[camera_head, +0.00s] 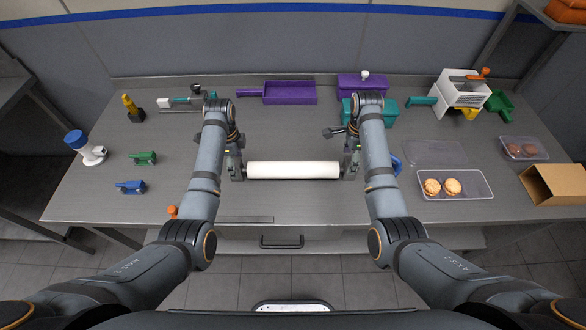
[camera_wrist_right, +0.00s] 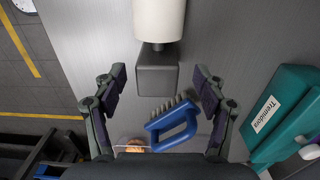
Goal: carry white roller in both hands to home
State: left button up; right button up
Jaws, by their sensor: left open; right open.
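The white roller (camera_head: 293,170) lies level across the middle of the table, with a grey block at its ends. My left gripper (camera_head: 237,165) is at its left end and my right gripper (camera_head: 350,165) at its right end. In the right wrist view, the white roller (camera_wrist_right: 158,18) and its grey end block (camera_wrist_right: 157,72) show between the spread fingers of my right gripper (camera_wrist_right: 160,78). Both fingers stand apart from the block. The left gripper is open too, though its contact with the roller is hard to see.
A blue brush (camera_wrist_right: 172,130) lies under my right gripper. A teal box (camera_wrist_right: 292,115) stands beside it. A clear tray (camera_head: 470,197) with two biscuits is to the right. A purple tray (camera_head: 290,93) lies behind the roller. The table in front of the roller is mostly clear.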

pick_arm(q)
jog(key=f, duration=0.3)
jog(key=shift+s, duration=0.3)
pick_arm(e)
jog(key=f, duration=0.3)
jog(key=shift+s, duration=0.3)
pick_arm(q)
jog(key=shift+w+f, duration=0.25)
jog(key=shift+f, duration=0.3)
pick_arm(e)
jog(key=shift+w+f, duration=0.25)
jog(key=shift+f, duration=0.3)
pick_arm(q)
jog(key=shift+s+r, duration=0.1)
jog(key=shift+s, duration=0.05)
jog(key=shift+c, duration=0.2)
pick_arm(e)
jog(key=shift+s+r, duration=0.1)
jog(key=shift+s, duration=0.05)
jog(key=shift+c, duration=0.2)
pick_arm(q)
jog(key=shift+c, duration=1.3)
pick_arm(e)
jog(key=shift+c, duration=1.3)
pick_arm(q)
grip_shut()
pick_arm(e)
grip_shut()
